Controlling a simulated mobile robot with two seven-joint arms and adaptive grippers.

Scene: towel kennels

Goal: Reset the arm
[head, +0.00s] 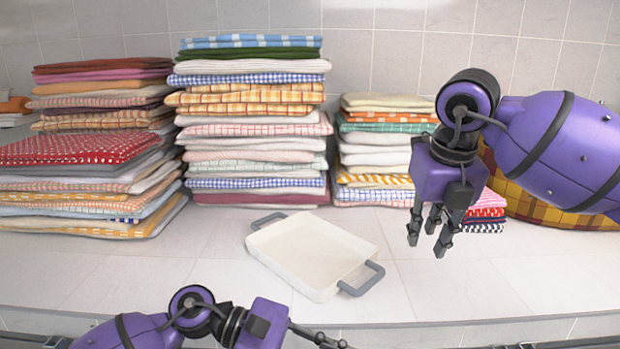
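My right arm comes in from the right. Its purple and black gripper (428,245) hangs fingers down above the counter, right of the white tray. Its fingers are apart with nothing visible between them. My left arm comes in at the bottom edge. Its gripper (330,340) points right near the counter's front edge, and its fingers are partly cut off by the frame, so I cannot tell whether it is open or shut.
A white tray (290,244) with grey handles lies on the tiled counter (450,290). Tall stacks of folded towels (250,130) stand along the back wall, with a shorter stack (375,150) behind my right gripper. The counter's front right is clear.

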